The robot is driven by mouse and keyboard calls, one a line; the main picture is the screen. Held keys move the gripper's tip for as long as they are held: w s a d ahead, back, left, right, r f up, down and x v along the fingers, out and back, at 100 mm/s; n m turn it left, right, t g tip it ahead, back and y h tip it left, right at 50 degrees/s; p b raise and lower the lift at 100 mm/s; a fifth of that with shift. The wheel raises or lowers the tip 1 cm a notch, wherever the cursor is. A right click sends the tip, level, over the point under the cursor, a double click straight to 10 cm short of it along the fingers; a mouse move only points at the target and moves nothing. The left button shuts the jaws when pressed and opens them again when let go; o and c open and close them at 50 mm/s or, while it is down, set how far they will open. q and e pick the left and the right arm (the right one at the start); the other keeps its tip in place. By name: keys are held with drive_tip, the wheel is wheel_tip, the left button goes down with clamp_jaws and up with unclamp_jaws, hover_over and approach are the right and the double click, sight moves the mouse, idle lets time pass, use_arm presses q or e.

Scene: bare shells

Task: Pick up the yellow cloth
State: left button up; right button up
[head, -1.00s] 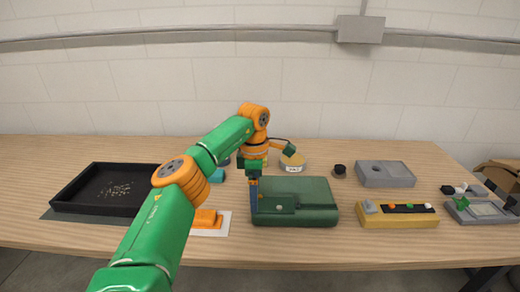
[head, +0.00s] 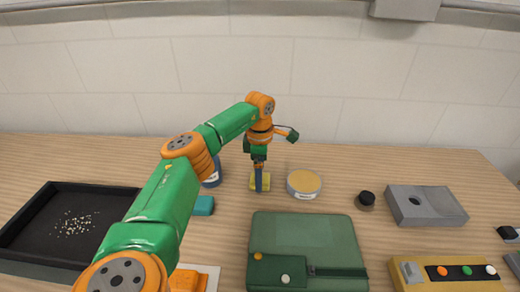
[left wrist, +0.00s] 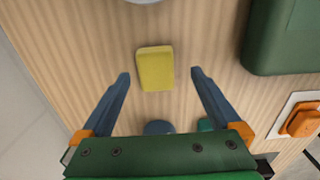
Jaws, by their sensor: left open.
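The yellow cloth (left wrist: 155,68) is a small folded-looking block lying flat on the wooden table. In the head view the cloth (head: 266,184) is partly hidden behind my left gripper (head: 259,186). In the left wrist view my left gripper (left wrist: 160,73) is open, with one blue finger on each side of the cloth and clear gaps between. Nothing is held. How high the fingertips are above the table is hard to tell. My right gripper is not in view.
A round tub (head: 304,184) stands just right of the cloth, with a teal block (head: 203,206) and a dark blue round container (head: 212,172) to its left. A green case (head: 308,235) lies in front. A black tray (head: 28,220) is at far left.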

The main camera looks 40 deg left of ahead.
use_arm(q)
wheel_tip(320, 180, down, 2)
drive_tip(key=shift+w+a+f, duration=0.15)
drive_tip(key=shift+f, duration=0.1)
drive_tip(key=shift+w+f, duration=0.1)
drive_tip(key=c, duration=1.4)
drive_tip(key=shift+r, duration=0.35)
drive_tip(key=shift+c, duration=0.2)
wheel_tip(320, 180, up, 3)
drive_tip(key=shift+f+b, duration=0.15)
drive_tip(key=shift+b, duration=0.55)
drive_tip(key=s+d+r, duration=0.6)
drive_tip(key=d+r, duration=0.4)
drive_tip(key=d, duration=0.2)
drive_tip(key=shift+d+b, duration=0.4)
drive_tip(key=shift+b, duration=0.05)
drive_tip(key=o, duration=0.8)
drive_tip(key=shift+f, duration=0.1)
drive_tip(key=c, duration=0.6)
